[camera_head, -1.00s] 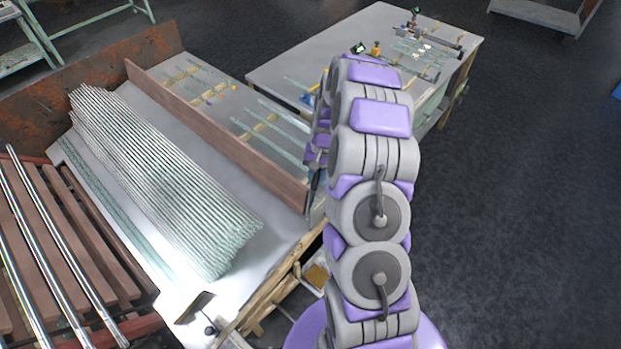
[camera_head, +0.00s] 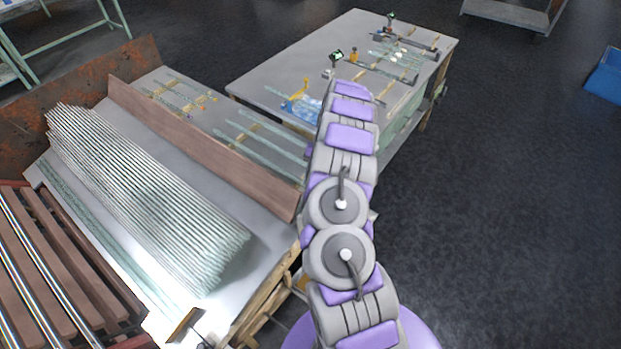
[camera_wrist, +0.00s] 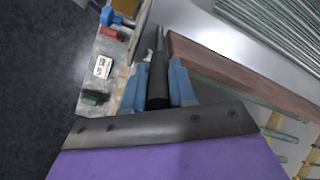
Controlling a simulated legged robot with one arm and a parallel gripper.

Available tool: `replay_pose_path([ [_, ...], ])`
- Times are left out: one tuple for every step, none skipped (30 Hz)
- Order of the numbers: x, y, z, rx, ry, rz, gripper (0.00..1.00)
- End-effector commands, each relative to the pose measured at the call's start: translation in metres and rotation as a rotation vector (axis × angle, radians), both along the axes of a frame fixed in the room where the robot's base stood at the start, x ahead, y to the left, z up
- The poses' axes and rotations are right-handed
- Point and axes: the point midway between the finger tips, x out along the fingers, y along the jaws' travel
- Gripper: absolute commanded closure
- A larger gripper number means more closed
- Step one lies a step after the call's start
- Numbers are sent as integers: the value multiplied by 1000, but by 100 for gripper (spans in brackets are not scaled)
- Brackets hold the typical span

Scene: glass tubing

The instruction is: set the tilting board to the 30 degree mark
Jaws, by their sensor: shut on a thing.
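A long brown board (camera_head: 205,145) stands on edge along the grey bench in the head view. Its near end also shows in the wrist view (camera_wrist: 225,68). In the wrist view my gripper (camera_wrist: 159,80) has two blue fingers shut on a black handle (camera_wrist: 158,88). A thin metal rod (camera_wrist: 160,40) runs on from the handle, beside the board's end. In the head view my own arm hides the gripper and handle. I see no readable 30 degree mark, and I cannot tell the board's angle.
A bundle of glass tubes (camera_head: 150,190) lies left of the board. Thinner tubes lie on its right. A second table (camera_head: 290,65) with fixtures stands behind. In the wrist view a white label (camera_wrist: 103,67) and small colored blocks line the left edge. Open floor lies right.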

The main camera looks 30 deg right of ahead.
Motion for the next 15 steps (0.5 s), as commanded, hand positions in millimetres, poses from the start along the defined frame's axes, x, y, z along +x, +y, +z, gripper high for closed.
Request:
replay_pose_path([
  [1, -2, 0, -2, -3, -1, 100],
  [1, -2, 0, -1, -3, -1, 100],
  [2, -3, 0, 0, -2, -1, 100],
  [2, -3, 0, 0, -2, -1, 100],
  [2, -3, 0, 1, -3, -2, 100],
  [2, -3, 0, 1, -3, -2, 100],
  [2, -3, 0, 1, -3, -2, 100],
  [2, -3, 0, 1, -3, -2, 100],
  [2, -3, 0, 1, -3, -2, 100],
  [2, -3, 0, 1, -3, -2, 100],
  [2, -3, 0, 1, -3, -2, 100],
  [2, -3, 0, 1, -3, -2, 100],
  [2, -3, 0, 1, -3, -2, 100],
  [2, -3, 0, 1, -3, -2, 100],
  [2, -3, 0, 1, -3, -2, 73],
])
